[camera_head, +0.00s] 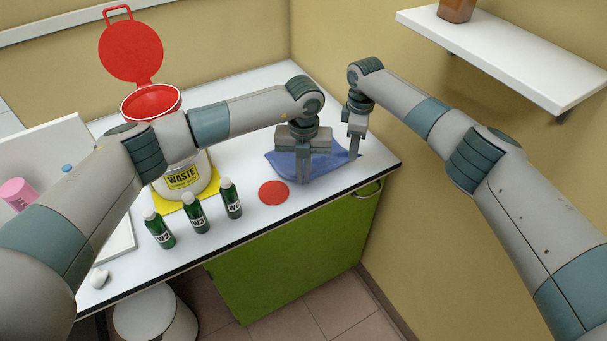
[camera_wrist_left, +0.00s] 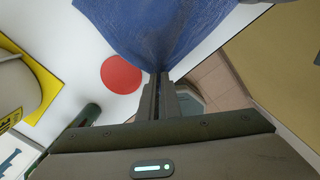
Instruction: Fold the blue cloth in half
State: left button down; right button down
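The blue cloth (camera_head: 330,157) lies at the right end of the white counter, partly hidden behind my left gripper. My left gripper (camera_head: 303,181) points down at the cloth's near edge. In the left wrist view its fingers (camera_wrist_left: 158,76) are close together, and the blue cloth (camera_wrist_left: 150,28) narrows to a point between their tips. My right gripper (camera_head: 355,154) points down at the cloth's right corner; its fingers show edge-on, so I cannot tell whether they hold the cloth.
A red disc (camera_head: 273,193) lies left of the cloth. Several green bottles (camera_head: 195,213) stand along the front edge. A waste bin (camera_head: 183,178) with its red lid (camera_head: 130,52) raised is behind them. A wall shelf (camera_head: 500,57) is at upper right.

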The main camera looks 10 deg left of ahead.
pick_arm(q)
jog(key=shift+r, duration=0.1)
pick_arm(e)
jog(key=shift+s+r, duration=0.1)
